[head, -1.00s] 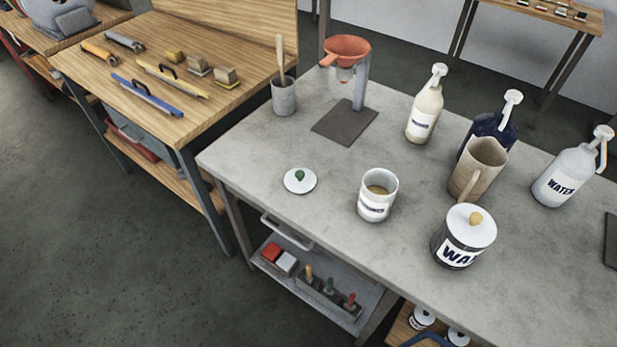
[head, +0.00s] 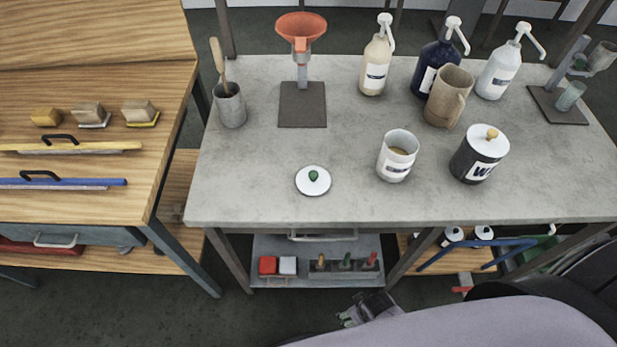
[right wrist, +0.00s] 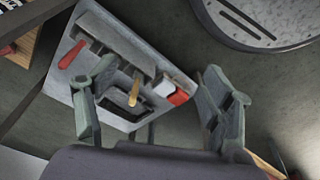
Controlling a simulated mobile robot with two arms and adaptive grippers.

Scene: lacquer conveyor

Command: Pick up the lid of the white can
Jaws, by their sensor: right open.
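The white can (head: 395,160) stands open on the grey table, with a tan content inside. A round white lid with a green knob (head: 313,181) lies flat on the table to its left, near the front edge. A dark can (head: 478,160) to the right wears a white lid with a tan knob (head: 491,135). My right gripper (head: 352,314) is low in front of the table, apart from the lid and cans. In the right wrist view its fingers (right wrist: 158,80) are spread, with nothing held between them. My left gripper is not in view.
Pump bottles (head: 499,72), a beige jug (head: 447,98), a funnel stand (head: 302,102) and a cup with a brush (head: 230,105) stand farther back. Below is a shelf (head: 305,246) with a tool block (head: 343,265). The table around the green-knobbed lid is clear.

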